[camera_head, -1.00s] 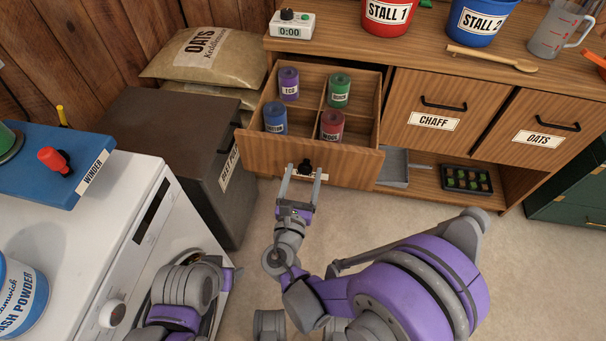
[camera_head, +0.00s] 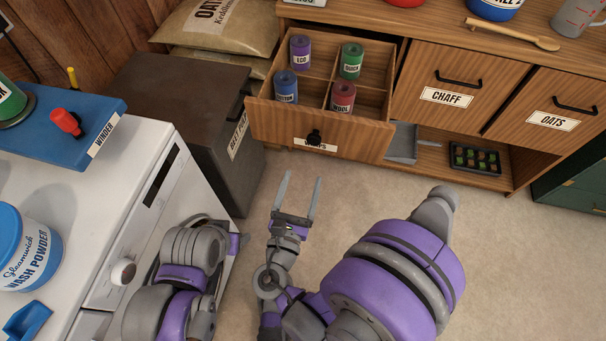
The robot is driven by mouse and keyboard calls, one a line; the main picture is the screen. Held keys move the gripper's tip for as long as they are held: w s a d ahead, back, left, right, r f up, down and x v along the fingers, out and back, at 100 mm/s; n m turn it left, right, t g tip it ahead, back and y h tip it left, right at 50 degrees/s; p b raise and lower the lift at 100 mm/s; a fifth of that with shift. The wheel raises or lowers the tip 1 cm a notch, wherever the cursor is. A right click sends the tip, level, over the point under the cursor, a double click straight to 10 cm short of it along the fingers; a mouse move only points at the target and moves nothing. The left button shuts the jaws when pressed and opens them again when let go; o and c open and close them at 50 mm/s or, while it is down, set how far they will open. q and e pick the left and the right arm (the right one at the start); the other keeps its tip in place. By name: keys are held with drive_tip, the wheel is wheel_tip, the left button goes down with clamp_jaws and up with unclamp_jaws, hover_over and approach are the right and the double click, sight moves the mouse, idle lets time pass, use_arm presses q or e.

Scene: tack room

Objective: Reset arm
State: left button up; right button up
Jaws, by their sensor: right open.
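My right gripper (camera_head: 297,197) is open and empty above the floor. It is in front of the open drawer (camera_head: 280,124) and apart from its dark knob (camera_head: 314,136). My right arm (camera_head: 390,270) reaches in from the bottom. My left arm (camera_head: 180,270) shows at the lower left, beside the white washing machine, but its gripper fingers do not show clearly.
A dark bin (camera_head: 190,120) and the washing machine (camera_head: 120,200) stand left. Carpet (camera_head: 400,180) in front is clear.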

idle(0.4)
drive_tip(key=s+d+f+m+g+h, duration=0.1)
drive_tip(key=d+f+m+g, duration=0.3)
drive_tip(key=d+m, duration=0.45)
drive_tip(key=d+f+m+g+h, duration=0.1)
drive_tip(key=d+m+g, duration=0.4)
drive_tip(key=d+m, duration=0.4)
drive_tip(key=s+d+m+g+y, duration=0.2)
drive_tip(key=s+d+m+g, duration=0.2)
drive_tip(key=s+m, duration=0.3)
drive_tip(key=s+r+m+y, duration=0.1)
drive_tip(key=s+m+y, duration=0.25)
drive_tip(key=m, duration=0.55)
use_arm(q)
wheel_tip(320, 180, up, 23)
drive_tip(key=w+t+p, duration=0.1)
drive_tip(key=p, duration=1.9)
drive_tip(key=shift+w, duration=0.3)
use_arm(e)
wheel_tip(320, 180, up, 23)
drive_tip(key=shift+w+a+r+t, duration=0.2)
drive_tip(key=shift+w+a+t, duration=0.1)
drive_tip(key=shift+w, duration=0.15)
use_arm(q)
drive_tip(key=shift+s+r, duration=0.1)
drive_tip(key=shift+s, duration=0.05)
use_arm(e)
drive_tip(key=shift+s+m, duration=0.15)
drive_tip(key=shift+m, duration=0.1)
